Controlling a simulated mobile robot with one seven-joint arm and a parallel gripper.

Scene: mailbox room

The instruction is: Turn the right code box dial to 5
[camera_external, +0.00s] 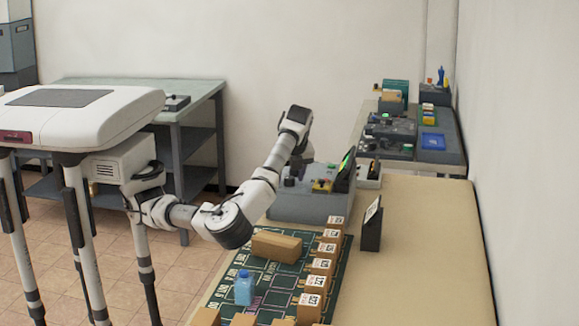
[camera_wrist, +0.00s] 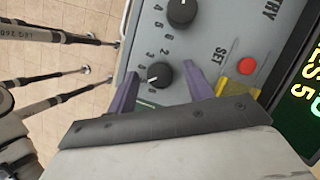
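The grey code box (camera_wrist: 205,40) fills the top of the wrist view, with its lettering turned sideways. It carries two black dials. The right dial (camera_wrist: 160,73) is the lower one in this view, and the other dial (camera_wrist: 182,11) is above it. Small white numerals ring the dials; I cannot read the right dial's setting for certain. My gripper (camera_wrist: 160,70) is open, its purple fingers on either side of the right dial. I cannot tell whether they touch it.
A red button (camera_wrist: 246,65) and a yellow part (camera_wrist: 236,88) lie beside the right finger. A dark display (camera_wrist: 300,85) is at the right. Boxes (camera_external: 276,246) and a blue bottle (camera_external: 244,288) sit on the green mat nearby.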

